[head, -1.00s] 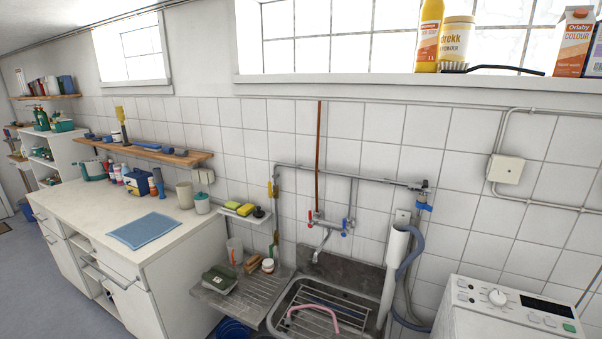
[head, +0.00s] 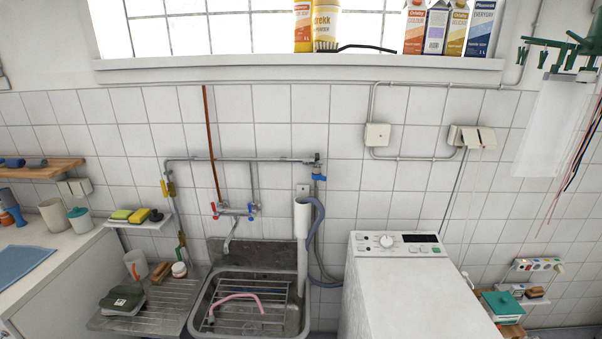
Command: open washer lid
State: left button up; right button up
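The washer (head: 410,290) is a white top-loading machine at the lower middle right of the head view. Its control panel (head: 398,244), with a round knob and a dark display, runs along the back edge by the wall. The white top surface in front of the panel looks flat, and the lid appears shut. The washer's front is cut off by the bottom of the picture. Neither of my grippers shows in this view.
A metal sink (head: 250,305) stands left of the washer, with a grey drain hose (head: 316,240) between them. A counter (head: 45,265) is at far left. A shelf (head: 530,300) with small items is right of the washer. Cartons (head: 450,28) stand on the windowsill.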

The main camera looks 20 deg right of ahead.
aim_at(412, 297)
jog(key=l+z, duration=0.15)
jog(key=z, duration=0.3)
jog(key=l+z, duration=0.15)
jog(key=z, duration=0.3)
jog(key=l+z, duration=0.15)
jog(key=z, duration=0.35)
jog(key=l+z, duration=0.15)
jog(key=z, duration=0.3)
